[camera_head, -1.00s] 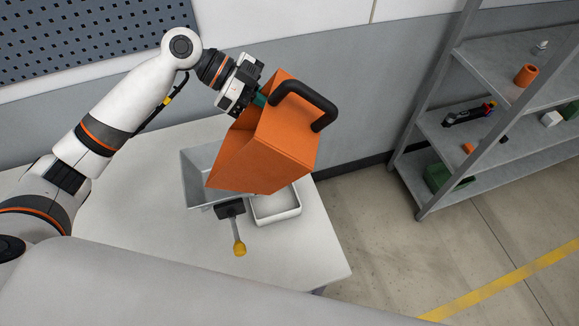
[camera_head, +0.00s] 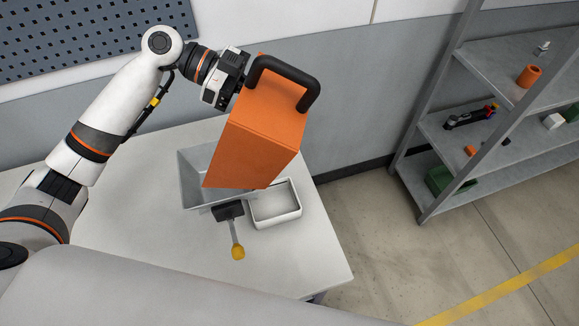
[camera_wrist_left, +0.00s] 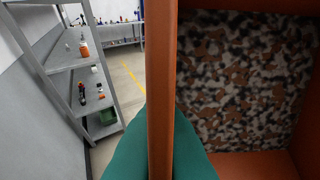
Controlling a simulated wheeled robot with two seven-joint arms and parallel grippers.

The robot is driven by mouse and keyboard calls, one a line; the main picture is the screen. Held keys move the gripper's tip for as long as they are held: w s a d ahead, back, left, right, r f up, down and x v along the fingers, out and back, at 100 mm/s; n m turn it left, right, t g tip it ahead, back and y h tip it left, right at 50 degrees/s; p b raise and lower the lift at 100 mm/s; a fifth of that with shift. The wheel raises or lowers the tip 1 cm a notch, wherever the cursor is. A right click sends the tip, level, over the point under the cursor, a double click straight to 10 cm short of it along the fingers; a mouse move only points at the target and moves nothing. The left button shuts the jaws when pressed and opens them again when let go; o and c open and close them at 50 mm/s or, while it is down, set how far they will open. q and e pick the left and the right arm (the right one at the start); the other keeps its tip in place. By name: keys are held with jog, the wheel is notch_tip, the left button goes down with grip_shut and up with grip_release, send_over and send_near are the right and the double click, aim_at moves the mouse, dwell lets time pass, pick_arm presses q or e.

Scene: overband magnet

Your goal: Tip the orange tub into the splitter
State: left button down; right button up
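The orange tub (camera_head: 258,130) with a black handle (camera_head: 284,68) is held in the air, steeply tilted, its lower end over the grey metal splitter (camera_head: 196,180). My left gripper (camera_head: 238,90) is shut on the tub's wall. In the left wrist view its green fingers (camera_wrist_left: 160,152) press on both sides of the orange wall (camera_wrist_left: 161,80). Mixed black, white and orange bits (camera_wrist_left: 245,75) show inside the tub. The tub hides much of the splitter's top. A lever with a yellow knob (camera_head: 238,252) sticks out of the splitter's front. My right gripper is not in view.
A whitish open tray (camera_head: 275,206) stands on the white table (camera_head: 150,235), right beside the splitter, and looks empty. A grey shelf rack (camera_head: 470,130) with small parts stands at right. A perforated panel (camera_head: 80,35) hangs on the wall. The table's front is clear.

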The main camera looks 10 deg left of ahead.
pick_arm(q)
jog(key=shift+a+h+b, duration=0.4)
jog(key=shift+b, duration=0.45)
jog(key=shift+a+r+h+b, duration=0.35)
jog(key=shift+r+h+b, duration=0.05)
jog(key=shift+b, duration=0.15)
jog(key=shift+a+r, duration=0.2)
jog(key=shift+r, duration=0.05)
jog(key=shift+r, duration=0.1)
